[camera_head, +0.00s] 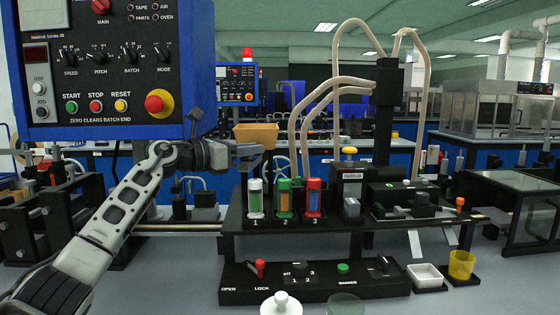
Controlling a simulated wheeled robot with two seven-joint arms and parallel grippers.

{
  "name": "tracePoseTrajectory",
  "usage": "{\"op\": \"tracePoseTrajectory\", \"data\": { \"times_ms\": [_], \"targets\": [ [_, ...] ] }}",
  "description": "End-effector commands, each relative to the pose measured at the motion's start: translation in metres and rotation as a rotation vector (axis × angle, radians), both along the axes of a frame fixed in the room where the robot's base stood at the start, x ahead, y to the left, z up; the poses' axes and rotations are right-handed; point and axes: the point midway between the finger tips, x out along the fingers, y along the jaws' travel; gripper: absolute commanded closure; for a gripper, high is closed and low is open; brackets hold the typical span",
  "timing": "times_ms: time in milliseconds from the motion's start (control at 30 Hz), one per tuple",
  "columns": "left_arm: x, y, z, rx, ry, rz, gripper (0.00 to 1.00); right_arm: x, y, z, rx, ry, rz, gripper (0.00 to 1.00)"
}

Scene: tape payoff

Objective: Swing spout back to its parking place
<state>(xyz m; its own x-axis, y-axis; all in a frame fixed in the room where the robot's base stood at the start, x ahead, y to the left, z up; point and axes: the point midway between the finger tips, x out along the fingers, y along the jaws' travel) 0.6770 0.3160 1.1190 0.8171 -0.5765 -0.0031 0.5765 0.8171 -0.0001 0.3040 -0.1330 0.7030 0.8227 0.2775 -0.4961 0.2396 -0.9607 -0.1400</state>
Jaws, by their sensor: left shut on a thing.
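My left gripper (248,152) is at the end of the arm coming in from the left, above and left of the numbered tubes. It is shut on a small dark piece that seems to be the spout, mostly hidden by the fingers and hard to tell from them. A tan open box (256,134) shows just above the fingertips; I cannot tell whether they touch. Three tubes, white-green (255,198), green-orange (284,198) and blue-red (314,198), stand upright in the black rack marked 1, 2, 3. My right gripper is not in view.
A blue control panel (105,65) hangs close above my left arm. A black column (386,110) with pale hoses (337,85) rises behind the rack. A control box with a red lever (260,268), a white dish (425,276) and a yellow cup (461,265) stand in front.

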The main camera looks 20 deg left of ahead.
Motion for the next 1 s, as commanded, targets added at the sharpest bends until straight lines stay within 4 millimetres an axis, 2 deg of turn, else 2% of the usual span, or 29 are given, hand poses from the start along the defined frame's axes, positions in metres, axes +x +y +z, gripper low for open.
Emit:
{"op": "tracePoseTrajectory", "data": {
  "times_ms": [100,400,433,467,800,1000],
  "targets": [
    [-0.007,0.013,-0.002,-0.001,-0.002,-0.015,1.00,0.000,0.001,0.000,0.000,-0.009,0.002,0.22],
    [-0.008,0.014,-0.001,-0.001,-0.001,-0.018,1.00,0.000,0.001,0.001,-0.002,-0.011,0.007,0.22],
    [-0.008,0.014,-0.001,-0.001,-0.001,-0.018,0.73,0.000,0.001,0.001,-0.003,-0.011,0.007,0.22],
    [-0.008,0.014,-0.001,-0.001,-0.001,-0.018,0.64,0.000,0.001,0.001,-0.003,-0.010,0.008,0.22],
    [-0.009,0.014,0.000,-0.001,-0.003,-0.019,0.63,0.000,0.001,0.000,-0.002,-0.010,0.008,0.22],
    [-0.029,0.030,-0.002,0.003,-0.003,-0.016,0.63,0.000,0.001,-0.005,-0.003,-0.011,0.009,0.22]
  ]
}}
